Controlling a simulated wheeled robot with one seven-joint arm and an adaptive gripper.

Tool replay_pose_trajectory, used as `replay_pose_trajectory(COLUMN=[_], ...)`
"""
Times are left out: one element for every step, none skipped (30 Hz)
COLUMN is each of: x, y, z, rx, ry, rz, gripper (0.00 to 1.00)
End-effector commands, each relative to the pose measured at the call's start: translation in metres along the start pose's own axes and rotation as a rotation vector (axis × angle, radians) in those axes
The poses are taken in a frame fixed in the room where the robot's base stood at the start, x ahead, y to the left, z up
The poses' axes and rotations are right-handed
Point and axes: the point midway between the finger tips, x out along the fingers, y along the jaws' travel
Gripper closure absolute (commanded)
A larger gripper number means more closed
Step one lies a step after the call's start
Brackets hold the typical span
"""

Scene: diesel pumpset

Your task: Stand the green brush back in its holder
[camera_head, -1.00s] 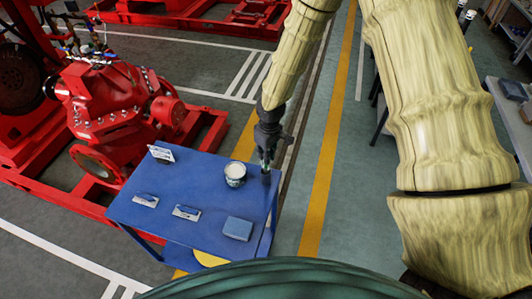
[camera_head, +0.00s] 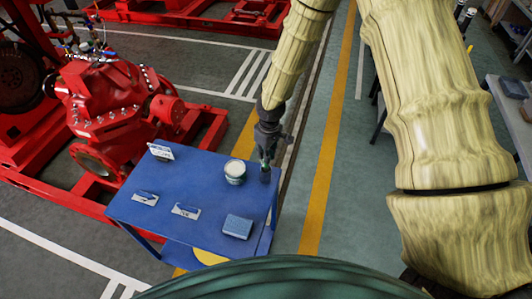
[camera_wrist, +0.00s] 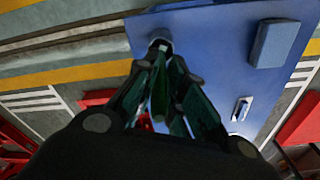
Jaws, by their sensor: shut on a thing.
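The green brush (camera_wrist: 159,88) is between the fingers of my gripper (camera_wrist: 165,78) in the wrist view. My gripper is shut on it. The brush's far end points at a small grey round holder (camera_wrist: 160,43) near the edge of the blue table. The end meets or overlaps the holder's mouth in the picture; I cannot tell whether it is inside. In the head view my gripper (camera_head: 266,158) points down over the table's right edge, just above the dark holder (camera_head: 265,175). The fingers hide much of the brush.
The blue table (camera_head: 210,185) also bears a pale-topped tub (camera_head: 235,172) left of my gripper, a blue block (camera_head: 238,227), two small flat items (camera_head: 145,198) (camera_head: 186,211) and a white card (camera_head: 161,153). A red pump (camera_head: 110,100) stands behind left. Floor right of the table is clear.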

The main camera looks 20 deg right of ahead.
Motion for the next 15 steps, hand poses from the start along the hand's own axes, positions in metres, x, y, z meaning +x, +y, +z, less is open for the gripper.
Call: replay_pose_trajectory(x=[0.0013,0.0017,0.0023,0.0028,0.0032,0.0038,0.0043,0.0047,0.0053,0.0058,0.0062,0.0068,0.0072,0.0077,0.0083], y=[0.0,0.0,0.0,0.0,0.0,0.0,0.0,0.0,0.0,0.0,0.0,0.0001,0.0001,0.0001,0.0001], z=[0.0,0.0,0.0001,0.0001,0.0001,0.0002,0.0002,0.0002,0.0003,0.0003,0.0004,0.0004,0.0005,0.0005,0.0006], rx=[0.0,0.0,0.0,0.0,0.0,0.0,0.0,0.0,0.0,0.0,0.0,0.0,0.0,0.0,0.0], ry=[0.0,0.0,0.0,0.0,0.0,0.0,0.0,0.0,0.0,0.0,0.0,0.0,0.0,0.0,0.0], rz=[0.0,0.0,0.0,0.0,0.0,0.0,0.0,0.0,0.0,0.0,0.0,0.0,0.0,0.0,0.0], gripper=[1.0,1.0,1.0,1.0,1.0,1.0,1.0,1.0,1.0,1.0,1.0,1.0,1.0,1.0,1.0])
